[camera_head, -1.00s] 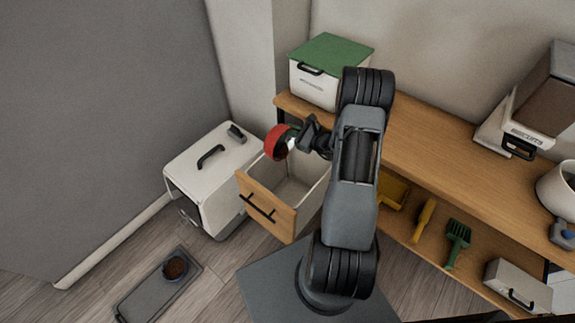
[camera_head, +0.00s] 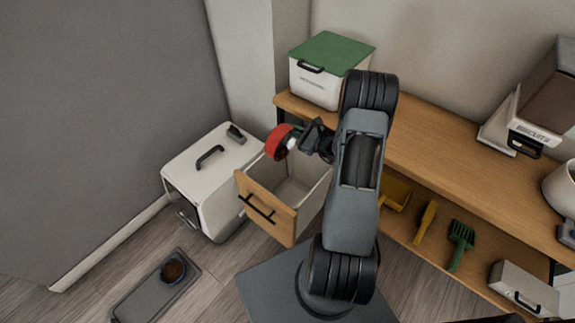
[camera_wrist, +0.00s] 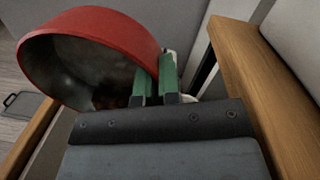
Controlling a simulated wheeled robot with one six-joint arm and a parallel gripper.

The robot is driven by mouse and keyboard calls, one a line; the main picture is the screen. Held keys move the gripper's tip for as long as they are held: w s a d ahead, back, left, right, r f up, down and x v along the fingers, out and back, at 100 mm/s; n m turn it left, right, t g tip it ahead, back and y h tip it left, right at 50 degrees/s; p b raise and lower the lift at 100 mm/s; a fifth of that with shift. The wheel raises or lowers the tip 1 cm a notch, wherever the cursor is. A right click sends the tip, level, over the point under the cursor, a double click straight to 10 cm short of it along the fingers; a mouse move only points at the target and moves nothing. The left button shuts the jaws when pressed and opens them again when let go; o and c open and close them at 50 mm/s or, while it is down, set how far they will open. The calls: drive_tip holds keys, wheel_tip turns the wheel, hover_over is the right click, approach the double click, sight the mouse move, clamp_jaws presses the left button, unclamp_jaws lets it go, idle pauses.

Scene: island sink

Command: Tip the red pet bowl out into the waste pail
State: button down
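My gripper (camera_head: 297,139) is shut on the rim of the red pet bowl (camera_head: 277,141) and holds it tipped on its side above an open wooden-front drawer (camera_head: 262,212). In the wrist view, the green fingers (camera_wrist: 155,84) pinch the edge of the red bowl (camera_wrist: 105,24). Its grey inside faces the camera, with some dark brown matter low down near the fingers. No vessel is clearly marked as the waste pail; a white round vessel (camera_head: 560,188) at the right edge is partly cut off.
A green-lidded white bin (camera_head: 328,75) stands on the wooden counter (camera_head: 425,135). A white pet carrier (camera_head: 205,175) stands left of the drawer. A grey tray (camera_head: 145,298) with a bowl of brown food (camera_head: 173,271) lies on the floor. Yellow and green tools lie on the lower shelf.

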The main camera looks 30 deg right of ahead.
drive_tip(key=shift+s+d+f+t+y+b, duration=0.15)
drive_tip(key=shift+s+t+y+b, duration=0.35)
drive_tip(key=shift+b, duration=0.7)
drive_tip(key=shift+s+d+t+y+b, duration=0.25)
drive_tip(key=shift+s+t+b, duration=0.35)
drive_tip(key=shift+b, duration=0.6)
drive_tip(key=shift+s+d+f+t+y+b, duration=0.1)
drive_tip(key=shift+s+d+t+y+b, duration=0.2)
drive_tip(key=shift+t+b, duration=0.65)
drive_tip(key=shift+s+d+f+n+t+y+b, duration=0.15)
drive_tip(key=shift+s+n+t+y+b, duration=0.3)
drive_tip(key=shift+b, duration=1.2)
drive_tip(key=b, duration=0.4)
drive_tip(key=shift+s+d+f+y, duration=0.1)
drive_tip(key=shift+f+y, duration=0.05)
drive_tip(key=shift+y, duration=0.15)
drive_tip(key=b, duration=0.4)
drive_tip(key=shift+s+t+b, duration=0.25)
drive_tip(key=shift+t+b, duration=0.05)
drive_tip(key=shift+b, duration=0.05)
drive_tip(key=shift+r+b, duration=0.4)
drive_tip(key=shift+b, duration=0.25)
drive_tip(key=shift+s+d+r+t+y+b, duration=0.1)
drive_tip(key=shift+s+t+y+b, duration=0.2)
drive_tip(key=shift+b, duration=0.95)
drive_tip(key=shift+r, duration=0.2)
